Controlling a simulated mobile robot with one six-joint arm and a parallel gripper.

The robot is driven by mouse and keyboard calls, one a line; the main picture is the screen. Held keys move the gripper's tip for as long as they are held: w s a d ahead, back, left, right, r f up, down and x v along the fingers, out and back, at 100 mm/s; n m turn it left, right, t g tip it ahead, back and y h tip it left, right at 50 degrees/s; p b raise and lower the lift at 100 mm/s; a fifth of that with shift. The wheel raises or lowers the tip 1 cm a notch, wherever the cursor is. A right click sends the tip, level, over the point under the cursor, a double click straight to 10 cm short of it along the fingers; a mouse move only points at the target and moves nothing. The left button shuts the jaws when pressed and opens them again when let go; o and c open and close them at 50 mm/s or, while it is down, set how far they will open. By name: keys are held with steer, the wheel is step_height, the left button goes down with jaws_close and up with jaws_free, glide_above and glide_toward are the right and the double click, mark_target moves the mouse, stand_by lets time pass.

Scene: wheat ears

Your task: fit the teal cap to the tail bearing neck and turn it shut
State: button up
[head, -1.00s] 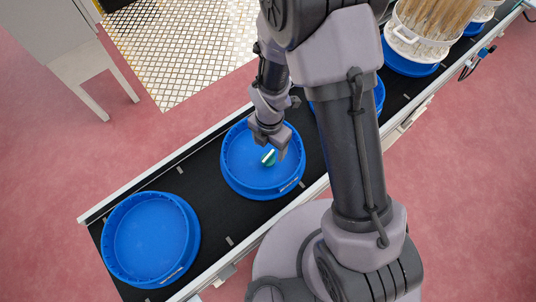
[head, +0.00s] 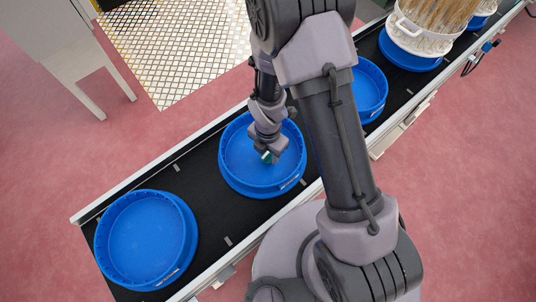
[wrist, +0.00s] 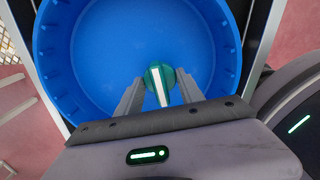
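The teal cap (head: 267,157), with a white bar across its top, is in a blue round tray (head: 232,175) on the belt. In the wrist view the cap (wrist: 153,75) shows between and just beyond my fingertips. My gripper (head: 269,151) points down over it in the tray. In the wrist view my gripper (wrist: 160,88) has its two fingers apart, one on each side of the cap. I cannot tell whether either finger touches it. The tail bearing neck is not recognisable in either view.
An empty blue tray (head: 190,232) stands on the black belt (head: 205,175) at lower left. Another blue tray (head: 376,78) stands behind my arm. A white basket of wheat ears (head: 410,38) is at upper right. A pale cabinet (head: 75,62) stands at upper left.

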steer(key=shift+c, duration=1)
step_height(320, 180, up, 10)
steer(key=p, duration=0.3)
steer(key=shift+p, duration=0.4)
steer(key=o, duration=0.9)
steer(key=shift+c, duration=0.2)
jaws_close()
